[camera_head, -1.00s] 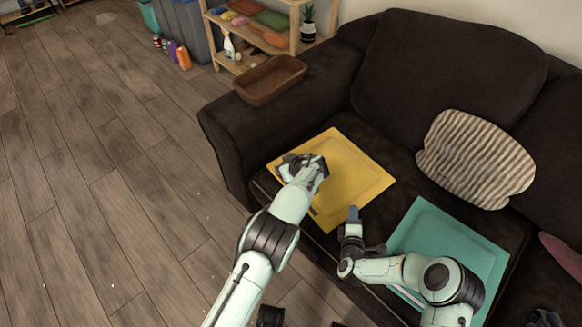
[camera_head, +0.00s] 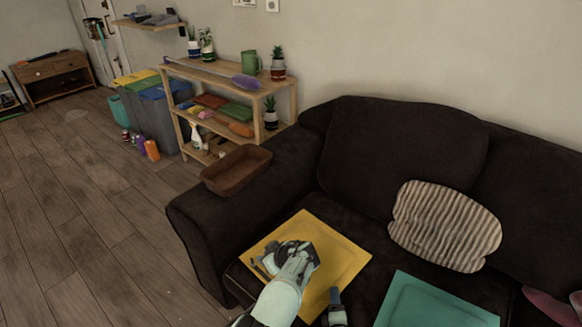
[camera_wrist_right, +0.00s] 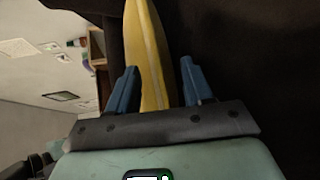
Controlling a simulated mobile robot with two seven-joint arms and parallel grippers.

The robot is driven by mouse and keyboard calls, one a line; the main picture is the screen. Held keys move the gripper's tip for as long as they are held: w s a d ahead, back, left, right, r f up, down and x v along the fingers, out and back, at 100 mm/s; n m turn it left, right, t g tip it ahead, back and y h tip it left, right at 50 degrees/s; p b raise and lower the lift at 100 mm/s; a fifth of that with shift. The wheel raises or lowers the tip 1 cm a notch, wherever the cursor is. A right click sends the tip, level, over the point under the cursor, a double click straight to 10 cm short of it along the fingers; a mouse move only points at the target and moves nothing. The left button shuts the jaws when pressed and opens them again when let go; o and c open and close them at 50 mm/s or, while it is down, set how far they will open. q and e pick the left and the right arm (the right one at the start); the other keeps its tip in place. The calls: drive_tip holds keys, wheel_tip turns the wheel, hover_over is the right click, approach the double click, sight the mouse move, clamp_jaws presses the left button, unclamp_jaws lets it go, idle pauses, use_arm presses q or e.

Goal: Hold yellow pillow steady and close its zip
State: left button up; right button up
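The yellow pillow (camera_head: 343,250) lies flat on the dark sofa seat. In the head view my left gripper (camera_head: 292,255) is over its left part; the hand hides its fingers, so I cannot see whether they are shut. My right gripper (camera_head: 335,297) is at the pillow's lower right edge, mostly cut off by the frame. In the right wrist view its two blue fingers (camera_wrist_right: 159,66) stand apart, with the pillow's edge (camera_wrist_right: 148,55) between them and a gap on the right finger's side. I cannot make out the zip.
A teal pillow (camera_head: 430,302) lies to the right on the dark sofa (camera_head: 400,150). A striped cushion (camera_head: 445,226) leans on the backrest. A brown tray (camera_head: 237,170) rests on the armrest. A wooden shelf (camera_head: 215,75) stands behind. The floor (camera_head: 90,240) at left is clear.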

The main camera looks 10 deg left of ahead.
drive_tip(key=shift+a+r, duration=0.1)
idle(0.3)
drive_tip(key=o, duration=0.6)
drive_tip(key=shift+c, duration=0.2)
drive_tip(key=shift+s, duration=0.1)
